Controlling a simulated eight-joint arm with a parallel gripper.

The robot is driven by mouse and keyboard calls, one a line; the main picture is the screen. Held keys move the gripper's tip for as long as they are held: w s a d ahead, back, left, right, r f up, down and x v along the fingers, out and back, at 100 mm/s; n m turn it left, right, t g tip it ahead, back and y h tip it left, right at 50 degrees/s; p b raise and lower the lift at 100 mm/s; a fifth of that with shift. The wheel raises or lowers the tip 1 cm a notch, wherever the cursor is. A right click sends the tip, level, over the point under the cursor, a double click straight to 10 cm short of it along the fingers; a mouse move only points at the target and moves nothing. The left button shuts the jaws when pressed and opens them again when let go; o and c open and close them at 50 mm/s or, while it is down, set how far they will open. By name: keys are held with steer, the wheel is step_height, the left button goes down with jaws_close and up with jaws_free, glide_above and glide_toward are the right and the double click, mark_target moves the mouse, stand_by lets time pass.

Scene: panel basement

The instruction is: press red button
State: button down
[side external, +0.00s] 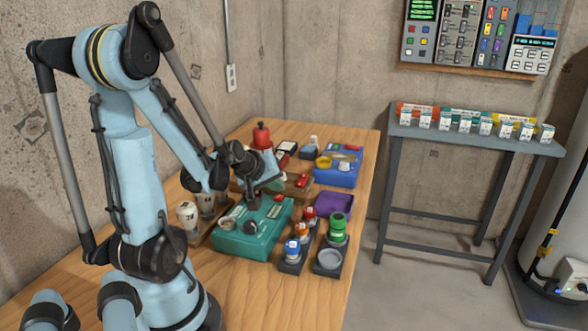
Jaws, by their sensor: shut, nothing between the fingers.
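A small red button (309,213) stands on a dark base toward the right of the table, behind an orange-and-white button (302,231) and a blue button (292,247). My gripper (253,204) is shut and empty, pointing down over the teal box (262,240). It is to the left of the red button and apart from it. Whether its tips touch the box cannot be told. A larger red object with a knob (261,136) stands at the back left of the table, and a small red piece (303,180) sits on a wooden block.
A green button (337,226) and a grey round pad (330,260) stand right of the row. A purple tray (334,204) and blue box (338,168) lie behind. Whitish cups (188,213) stand left of the teal box.

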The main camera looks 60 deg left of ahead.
mark_target(276, 198)
steer(key=shift+f, duration=0.15)
stand_by(0.4)
steer(key=shift+f, duration=0.3)
steer(key=shift+f, duration=0.45)
stand_by(0.7)
steer(key=shift+r, duration=0.9)
steer(key=shift+r, duration=0.1)
steer(key=shift+r, duration=2.4)
